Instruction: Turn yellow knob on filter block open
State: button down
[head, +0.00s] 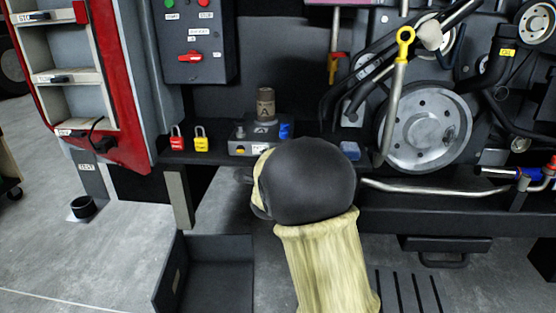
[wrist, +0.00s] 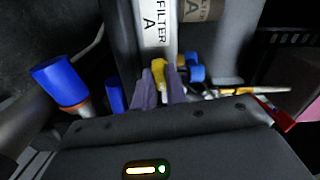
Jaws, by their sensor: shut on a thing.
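The grey filter block (head: 262,133), marked A, stands on the dark shelf with a brown canister (head: 266,103) on top. In the wrist view its pale face (wrist: 157,28) reads FILTER A. The yellow knob (wrist: 158,69) is low on the block, between the fingertips of my gripper (wrist: 162,84), which is shut on it. A blue knob (wrist: 196,73) sits just right of the fingers. In the head view my dark wrist and pale sleeve hide the fingers. The fingers cover part of the yellow knob, so its exact angle is unclear.
Red (head: 177,143) and yellow (head: 201,144) padlocks stand left of the block. A control box (head: 194,42) with a red switch hangs above. A large pulley (head: 425,128) and pipes are to the right. A blue-capped fitting (wrist: 60,80) is left of my fingers.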

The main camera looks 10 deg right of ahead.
jog(key=shift+a+r+m+b, duration=0.1)
jog(key=shift+r+m+b, duration=0.15)
jog(key=shift+m+b, duration=0.85)
jog(key=shift+w, duration=0.1)
jog(key=c, duration=1.2)
grip_release()
jog(key=shift+f, duration=0.1)
jog(key=shift+c, duration=0.2)
jog(key=shift+f, duration=0.1)
jog(key=shift+f, duration=0.25)
jog(key=b+v, duration=0.2)
jog(key=v, duration=0.7)
jog(key=shift+r, duration=0.25)
